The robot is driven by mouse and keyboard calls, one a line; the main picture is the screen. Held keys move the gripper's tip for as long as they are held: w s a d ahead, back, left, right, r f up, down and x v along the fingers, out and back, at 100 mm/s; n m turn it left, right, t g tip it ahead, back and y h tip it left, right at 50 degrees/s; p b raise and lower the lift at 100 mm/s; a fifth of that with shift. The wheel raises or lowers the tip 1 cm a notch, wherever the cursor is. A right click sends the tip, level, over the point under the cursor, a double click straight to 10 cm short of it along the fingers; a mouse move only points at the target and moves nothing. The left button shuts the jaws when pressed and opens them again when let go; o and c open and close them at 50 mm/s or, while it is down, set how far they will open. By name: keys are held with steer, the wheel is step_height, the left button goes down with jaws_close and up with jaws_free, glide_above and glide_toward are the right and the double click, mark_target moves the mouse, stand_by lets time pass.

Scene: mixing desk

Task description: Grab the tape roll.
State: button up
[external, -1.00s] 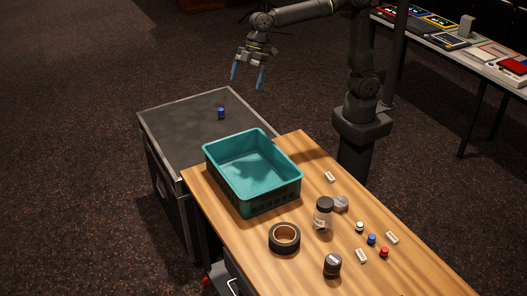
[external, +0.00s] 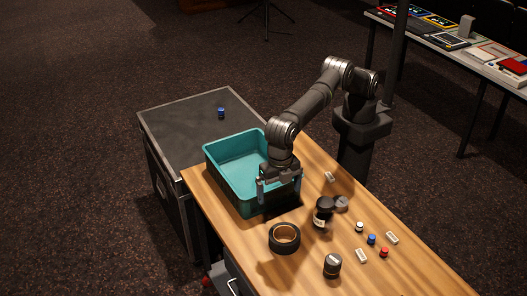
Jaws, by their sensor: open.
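The tape roll (external: 285,238) is a dark ring with a tan inner core. It lies flat on the wooden desk, in front of the teal bin. My gripper (external: 279,200) points down at the near right edge of the bin, a little above and behind the tape roll. Its fingers are apart and nothing shows between them. The gripper is not touching the tape roll. My arm covers the right part of the bin.
The teal bin (external: 223,172) stands behind the tape roll. A dark-lidded jar (external: 323,214) stands to the right, with a grey object (external: 342,203) beside it. A black canister (external: 332,265) is at the front. Small coloured caps and white blocks lie further right.

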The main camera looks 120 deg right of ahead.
steer(key=s+a+f, duration=0.1)
steer(key=a+f, duration=0.1)
steer(key=a, duration=0.1)
glide_toward(285, 234)
steer(key=shift+n, duration=0.4)
steer(key=f, duration=0.5)
steer(key=shift+a+f, duration=0.15)
steer(key=shift+a, duration=0.15)
steer(key=shift+w+d+f, duration=0.1)
steer(key=shift+f, duration=1.35)
steer(key=shift+w+d+f, duration=0.1)
steer(key=shift+f, duration=1.4)
steer(key=shift+s, duration=0.1)
steer(key=shift+c, duration=0.4)
steer(key=c, duration=0.7)
steer(key=shift+a, duration=0.1)
steer(key=shift+c, duration=0.5)
steer(key=shift+r, duration=0.1)
